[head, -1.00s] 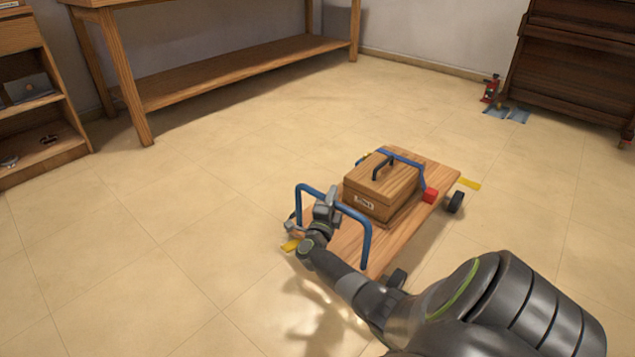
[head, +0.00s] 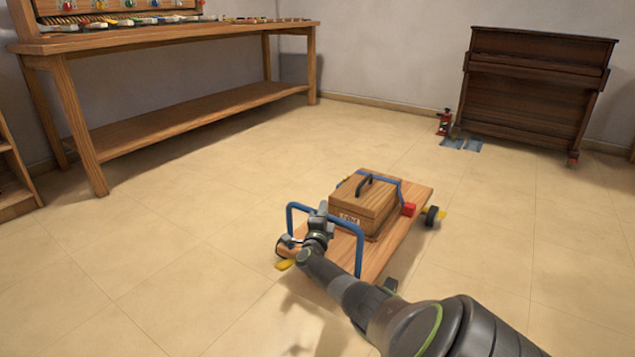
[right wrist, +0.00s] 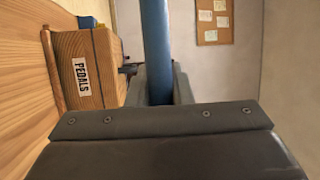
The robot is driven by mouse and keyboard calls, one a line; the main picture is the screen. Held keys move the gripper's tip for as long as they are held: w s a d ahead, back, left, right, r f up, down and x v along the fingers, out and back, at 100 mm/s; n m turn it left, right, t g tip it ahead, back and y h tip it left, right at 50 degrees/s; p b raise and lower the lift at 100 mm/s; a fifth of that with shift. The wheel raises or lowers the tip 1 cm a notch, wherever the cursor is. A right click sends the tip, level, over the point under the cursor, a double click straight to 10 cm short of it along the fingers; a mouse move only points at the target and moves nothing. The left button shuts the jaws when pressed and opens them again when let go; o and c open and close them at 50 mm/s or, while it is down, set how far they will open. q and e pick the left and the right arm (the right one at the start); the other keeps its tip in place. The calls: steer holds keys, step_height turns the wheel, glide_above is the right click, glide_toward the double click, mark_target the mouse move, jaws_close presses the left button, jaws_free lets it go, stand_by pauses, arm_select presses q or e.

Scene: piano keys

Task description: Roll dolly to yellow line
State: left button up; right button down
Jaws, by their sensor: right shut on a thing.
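The wooden dolly (head: 388,243) stands on the tiled floor in front of me, with a blue push handle (head: 359,250) at its near end. My right gripper (head: 318,222) is shut on the handle's bar. The right wrist view shows the blue bar (right wrist: 156,50) between the fingers. My left gripper is out of view.
A long wooden workbench (head: 190,105) stands along the left wall. A dark upright piano (head: 530,85) stands at the back right, with a small red object (head: 444,122) and blue-grey floor pieces (head: 462,143) beside it. The floor around the dolly is clear.

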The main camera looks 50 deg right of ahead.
steer(key=shift+d+r+b, duration=0.1)
steer(key=shift+d+b, duration=0.25)
steer(key=shift+d, duration=0.5)
steer(key=shift+r, duration=0.15)
steer(key=c, duration=1.6)
jaws_free()
steer(key=shift+w+d, duration=0.1)
steer(key=o, duration=0.3)
steer(key=shift+d+f, duration=0.1)
steer(key=shift+f, duration=0.1)
steer(key=shift+a, duration=0.25)
